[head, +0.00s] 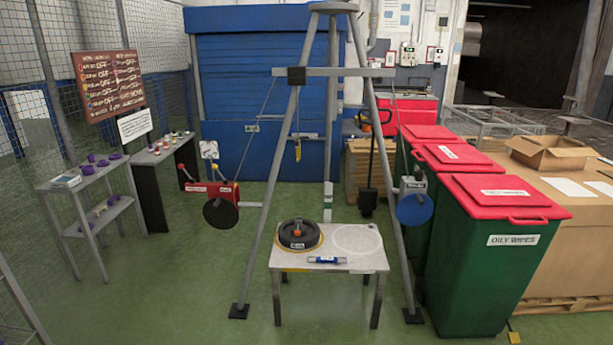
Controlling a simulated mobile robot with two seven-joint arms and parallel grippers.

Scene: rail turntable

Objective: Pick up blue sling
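A small rolled blue item with pale ends, which looks like the blue sling (327,260), lies flat near the front edge of the small white table (372,263). It lies in front of and to the right of a round black weight (299,236) with an orange-red knob on top. The weight sits inside a yellow ring marking on the table. Neither of my grippers is in this view.
A grey tripod frame (262,190) straddles the table, with a hanging yellow hook (298,150). A black disc (221,214) and a blue disc (414,209) flank it. Green bins with red lids (505,195) stand at right. Green floor in front is clear.

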